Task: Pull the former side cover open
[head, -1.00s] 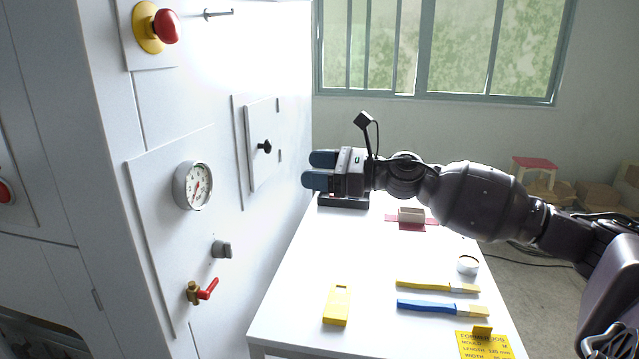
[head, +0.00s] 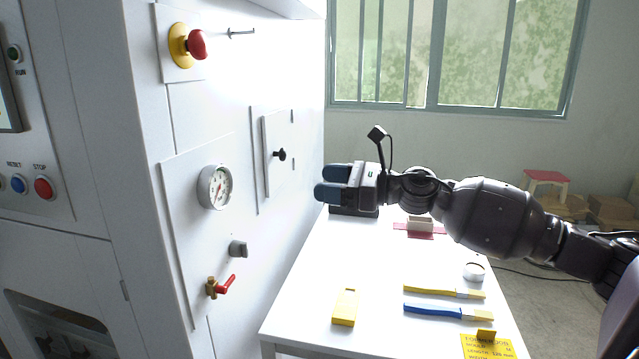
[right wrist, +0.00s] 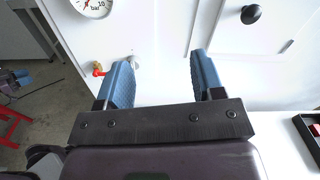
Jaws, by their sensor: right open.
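The side cover (head: 270,165) is a flat white panel on the machine's side wall, with a black knob (head: 280,154) standing out from it. In the right wrist view the knob (right wrist: 251,14) shows at the top right, beyond the fingers. My right gripper (head: 322,182) is open and empty, to the right of the knob and a little lower in the head view. In the right wrist view its two blue fingers (right wrist: 163,78) stand apart, pointing toward the machine wall. The cover looks closed against the wall. My left gripper does not show.
Beside the cover are a pressure gauge (head: 215,187), a grey knob (head: 238,249), a red-handled valve (head: 220,286) and a red emergency button (head: 196,44). The white table (head: 310,290) holds a yellow box (head: 345,307), two brushes, a tin (head: 473,271) and a black tray (head: 354,211).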

